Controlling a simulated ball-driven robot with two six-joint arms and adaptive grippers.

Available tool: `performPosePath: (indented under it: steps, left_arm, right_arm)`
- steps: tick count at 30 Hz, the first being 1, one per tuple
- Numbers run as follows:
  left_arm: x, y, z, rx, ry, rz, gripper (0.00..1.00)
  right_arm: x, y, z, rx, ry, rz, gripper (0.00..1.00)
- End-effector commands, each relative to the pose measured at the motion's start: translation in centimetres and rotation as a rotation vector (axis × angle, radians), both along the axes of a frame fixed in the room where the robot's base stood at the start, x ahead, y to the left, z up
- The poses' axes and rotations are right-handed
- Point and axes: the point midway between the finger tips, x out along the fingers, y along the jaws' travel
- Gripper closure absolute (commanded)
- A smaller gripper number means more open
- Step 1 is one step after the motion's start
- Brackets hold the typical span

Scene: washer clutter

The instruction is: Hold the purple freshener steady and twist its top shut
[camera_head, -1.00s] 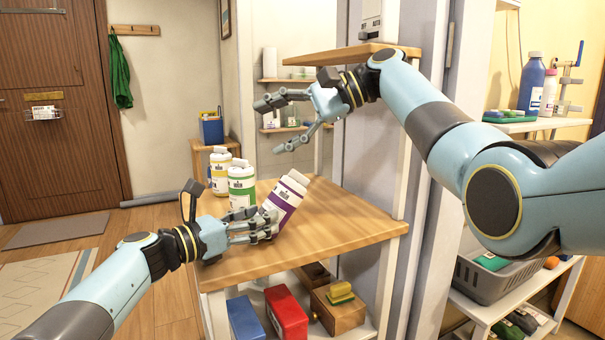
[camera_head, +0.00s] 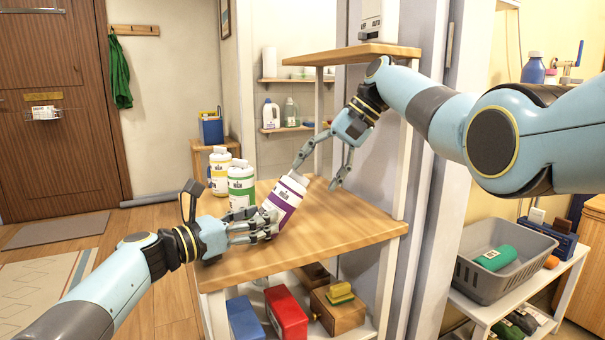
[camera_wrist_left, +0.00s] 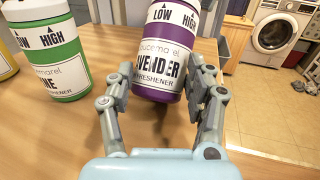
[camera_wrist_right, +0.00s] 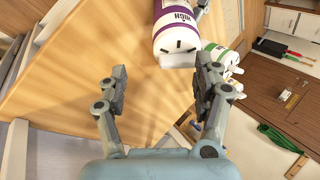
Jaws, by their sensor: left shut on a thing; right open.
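The purple freshener (camera_head: 285,199) is a white bottle with a purple lavender label, tilted to the right above the wooden table. My left gripper (camera_head: 262,229) is shut on its lower body; the left wrist view shows the bottle (camera_wrist_left: 166,50) between the fingers. Its white top (camera_head: 297,179) points up and right. My right gripper (camera_head: 318,172) is open, pointing down just above and beside the top. In the right wrist view the top (camera_wrist_right: 176,42) lies ahead of the open fingers (camera_wrist_right: 160,85), with nothing between them.
A green freshener (camera_head: 241,186) and a yellow one (camera_head: 219,172) stand on the table (camera_head: 340,222), left of and behind the purple one. The table's right side is clear. A raised wooden shelf (camera_head: 350,55) is behind my right arm.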

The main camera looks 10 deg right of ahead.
Motion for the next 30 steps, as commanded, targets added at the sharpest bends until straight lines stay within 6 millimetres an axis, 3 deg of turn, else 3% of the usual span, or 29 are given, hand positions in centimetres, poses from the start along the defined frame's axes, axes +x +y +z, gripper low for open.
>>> performPosePath:
  steps: [6, 18, 28, 30]
  left_arm:
    - [-0.1, 0.1, -0.3, 0.004, 0.004, 0.001, 0.83]
    - [0.0, 0.1, -0.3, 0.004, 0.004, 0.001, 0.83]
    - [0.0, 0.1, -0.3, 0.004, 0.004, 0.001, 0.83]
    - [0.0, 0.1, -0.3, 0.004, 0.004, 0.001, 0.83]
  right_arm:
    - [0.7, 2.9, -0.2, 0.000, 0.002, 0.000, 0.33]
    - [0.9, 3.3, -1.0, 0.001, 0.000, -0.001, 0.33]
    - [0.9, 3.3, -1.0, 0.001, 0.000, -0.001, 0.76]
    - [0.9, 3.3, -1.0, 0.000, 0.002, -0.002, 0.78]
